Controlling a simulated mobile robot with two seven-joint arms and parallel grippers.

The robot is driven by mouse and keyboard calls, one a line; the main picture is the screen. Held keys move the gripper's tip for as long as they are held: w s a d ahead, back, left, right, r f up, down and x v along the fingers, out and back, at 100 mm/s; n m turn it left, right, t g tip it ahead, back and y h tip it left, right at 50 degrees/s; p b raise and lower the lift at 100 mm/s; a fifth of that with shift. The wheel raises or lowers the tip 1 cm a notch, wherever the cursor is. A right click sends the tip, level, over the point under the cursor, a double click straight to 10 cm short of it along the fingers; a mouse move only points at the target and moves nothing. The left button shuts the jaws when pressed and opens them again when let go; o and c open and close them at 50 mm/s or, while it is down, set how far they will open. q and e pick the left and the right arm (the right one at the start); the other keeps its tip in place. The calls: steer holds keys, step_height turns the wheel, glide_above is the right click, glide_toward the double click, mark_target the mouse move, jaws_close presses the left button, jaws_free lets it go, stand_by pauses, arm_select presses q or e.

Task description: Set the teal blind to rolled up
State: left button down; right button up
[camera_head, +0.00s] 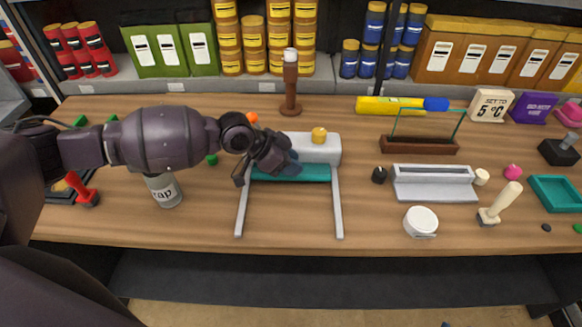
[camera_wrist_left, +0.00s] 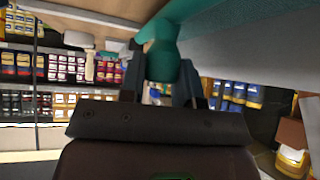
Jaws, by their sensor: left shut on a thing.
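The teal blind (camera_head: 305,173) shows as a short teal strip below a pale grey housing (camera_head: 318,148), between two grey side rails (camera_head: 337,205) on the table. A yellow knob sits on top of the housing. My left gripper (camera_head: 283,163) is at the left part of the blind, and its fingers hide part of the strip. In the left wrist view, the gripper (camera_wrist_left: 172,75) is shut on a rounded teal part (camera_wrist_left: 160,52) of the blind, with the teal strip (camera_wrist_left: 205,12) above it. My right gripper is not in view.
A jar (camera_head: 163,190) stands below my left arm. A brown post (camera_head: 290,85) stands behind the housing. A black knob (camera_head: 379,175), a grey tray (camera_head: 435,185) and a white round box (camera_head: 421,221) are to the right. The table between the rails is bare.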

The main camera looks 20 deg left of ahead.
arm_select(q)
steer(key=shift+s, duration=0.2)
steer(key=c, duration=0.8)
jaws_free()
steer(key=shift+v, duration=5.35)
steer(key=shift+c, duration=0.2)
